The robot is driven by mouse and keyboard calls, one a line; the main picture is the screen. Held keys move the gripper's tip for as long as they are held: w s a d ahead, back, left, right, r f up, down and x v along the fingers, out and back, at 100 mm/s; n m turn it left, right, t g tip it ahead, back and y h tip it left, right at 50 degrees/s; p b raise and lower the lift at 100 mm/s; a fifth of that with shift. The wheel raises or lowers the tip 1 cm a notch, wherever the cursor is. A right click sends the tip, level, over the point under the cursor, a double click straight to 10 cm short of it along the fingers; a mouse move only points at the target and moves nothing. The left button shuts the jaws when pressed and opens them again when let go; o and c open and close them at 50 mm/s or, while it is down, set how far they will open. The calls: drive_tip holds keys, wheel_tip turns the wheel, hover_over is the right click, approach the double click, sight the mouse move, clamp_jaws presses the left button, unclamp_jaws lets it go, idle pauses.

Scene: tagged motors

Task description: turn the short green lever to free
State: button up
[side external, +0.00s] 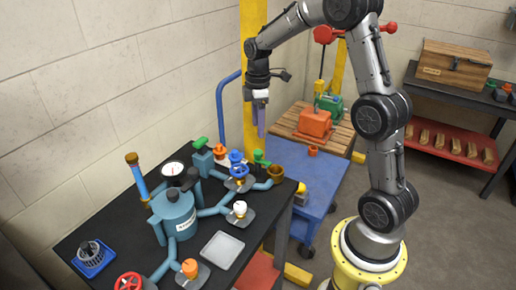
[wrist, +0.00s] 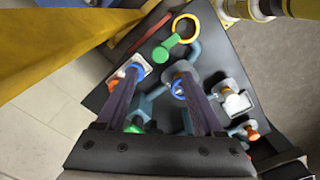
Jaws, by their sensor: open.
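Two green levers show on the black bench. One green lever (side external: 261,157) is beside the brass cup at the bench's far right corner; in the wrist view (wrist: 163,51) it lies just beyond my fingertips, with a rounded end. The other green lever (side external: 199,142) sits on a teal box further left; in the wrist view a green part (wrist: 133,128) shows between my fingers, partly hidden by the left one. I cannot tell surely which is the short one, nor read any free mark. My gripper (side external: 261,136) points down, open and empty, above the bench's far right end, apart from both levers.
A blue valve wheel (side external: 238,166), an orange knob (side external: 220,149), and a brass cup (side external: 276,172) crowd the space below. A teal tank (side external: 175,212) with a gauge stands left. A yellow post (side external: 252,95) rises close behind my gripper. A grey tray (side external: 222,250) lies in front.

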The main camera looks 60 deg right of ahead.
sight(258, 152)
wheel_tip(258, 152, down, 9)
drive_tip(key=shift+f, duration=0.1)
idle(0.4)
clamp_jaws()
